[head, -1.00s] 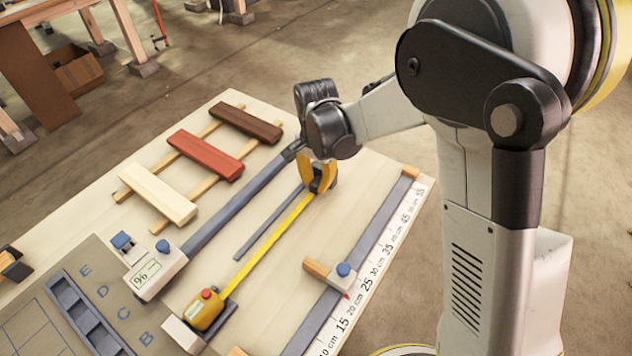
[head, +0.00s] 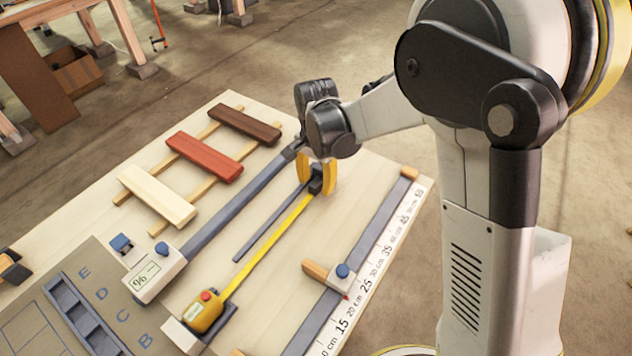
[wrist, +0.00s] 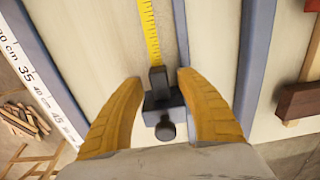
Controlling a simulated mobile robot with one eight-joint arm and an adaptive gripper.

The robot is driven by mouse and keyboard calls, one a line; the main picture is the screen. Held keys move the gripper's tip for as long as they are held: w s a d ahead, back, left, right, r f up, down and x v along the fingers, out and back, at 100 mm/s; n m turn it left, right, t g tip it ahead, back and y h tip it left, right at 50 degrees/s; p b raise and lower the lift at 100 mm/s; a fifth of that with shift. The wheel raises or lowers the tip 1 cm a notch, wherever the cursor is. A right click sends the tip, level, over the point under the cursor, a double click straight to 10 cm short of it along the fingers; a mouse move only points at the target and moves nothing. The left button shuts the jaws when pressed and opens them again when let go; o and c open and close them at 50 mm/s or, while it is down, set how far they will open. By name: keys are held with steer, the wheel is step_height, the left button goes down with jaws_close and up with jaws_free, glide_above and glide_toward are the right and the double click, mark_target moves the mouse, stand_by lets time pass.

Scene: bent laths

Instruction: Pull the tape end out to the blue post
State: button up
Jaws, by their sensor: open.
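The yellow tape (head: 266,247) is stretched out of its yellow case (head: 205,311) with the red button. In the wrist view the tape (wrist: 150,35) runs straight down to a dark slate-coloured block with a round knob (wrist: 163,108). The block also shows in the head view (head: 317,184); the tape's very end is hidden at it. My gripper (head: 317,178) is open, its yellow fingers on either side of the block. In the wrist view my gripper (wrist: 158,80) shows gaps between fingers and block. I cannot make out a clearly blue post.
A thin slate rail (head: 268,225) lies beside the tape. A slate bar with a readout box (head: 154,274) is on one side, a ruler (head: 368,283) with a wooden-handled slider (head: 327,272) on the other. Three coloured slats (head: 205,156) lie at the back left.

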step_height(320, 180, up, 12)
stand_by(0.4)
steer(key=shift+f, duration=0.1)
steer(key=s+d+r+n+t, duration=0.2)
steer(key=s+d+n+t, duration=0.1)
steer(key=s+d, duration=0.4)
steer(key=s+d+r+n+t, duration=0.3)
steer(key=s+d, duration=0.5)
steer(key=s, duration=0.3)
steer(key=shift+d+n+t, duration=0.15)
steer(key=shift+n+t, duration=0.45)
steer(key=shift+n, duration=0.2)
